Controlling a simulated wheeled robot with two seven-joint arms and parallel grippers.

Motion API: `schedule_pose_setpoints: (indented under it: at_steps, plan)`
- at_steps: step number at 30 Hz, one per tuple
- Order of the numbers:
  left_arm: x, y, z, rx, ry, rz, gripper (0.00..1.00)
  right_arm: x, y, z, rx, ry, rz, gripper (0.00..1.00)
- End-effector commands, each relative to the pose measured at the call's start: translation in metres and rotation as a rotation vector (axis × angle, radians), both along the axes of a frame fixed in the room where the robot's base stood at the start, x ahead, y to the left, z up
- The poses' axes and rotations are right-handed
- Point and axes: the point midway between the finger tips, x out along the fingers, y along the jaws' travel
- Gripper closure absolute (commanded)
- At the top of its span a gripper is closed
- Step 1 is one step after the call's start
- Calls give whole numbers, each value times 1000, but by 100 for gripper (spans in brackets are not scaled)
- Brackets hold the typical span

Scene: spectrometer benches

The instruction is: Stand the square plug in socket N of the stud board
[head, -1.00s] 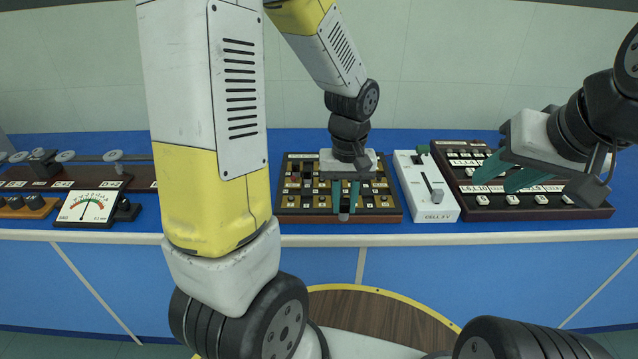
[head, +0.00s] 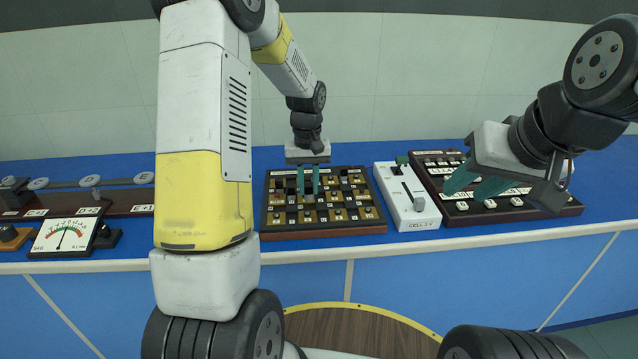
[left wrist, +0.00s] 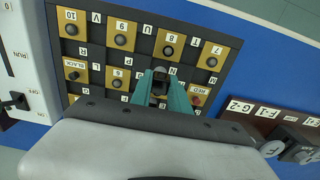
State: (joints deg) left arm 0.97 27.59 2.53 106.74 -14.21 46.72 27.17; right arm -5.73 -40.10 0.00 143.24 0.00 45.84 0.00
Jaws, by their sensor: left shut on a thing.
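The stud board (head: 325,231) is a dark-framed board with gold squares, dark studs and letter labels. In the left wrist view its labels read upside down, and the stud board (left wrist: 235,42) fills the upper middle. My left gripper (head: 308,180) is over the back half of the board. In the left wrist view my left gripper (left wrist: 165,92) is shut on the square plug (left wrist: 159,77), a small dark block between the teal fingertips. The fingers hide the sockets beneath, and I cannot tell whether the plug touches the board. My right gripper (head: 477,186) is open and empty, over the right-hand panel.
A white switch box (head: 409,201) stands close to the board's right. A dark panel with white buttons (head: 520,203) lies farther right. A dial meter (head: 66,235) and a dark rail unit (head: 125,203) are at the left. The blue bench (head: 345,248) is clear along its front.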

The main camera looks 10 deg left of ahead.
Motion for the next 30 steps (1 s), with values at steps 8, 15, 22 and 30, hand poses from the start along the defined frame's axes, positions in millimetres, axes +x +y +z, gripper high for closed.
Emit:
schedule_pose_setpoints:
  at_steps: [8,15,22,30]
  plan:
    - [-1,0,-33,0,3,-1,100,0,0,0,0,0,0,64]
    - [-1,0,-34,0,1,-1,100,0,0,0,0,0,0,64]
    - [-1,0,-36,0,1,0,57,0,0,0,0,0,0,64]
    - [-1,0,-36,0,1,0,57,0,0,0,0,0,0,64]
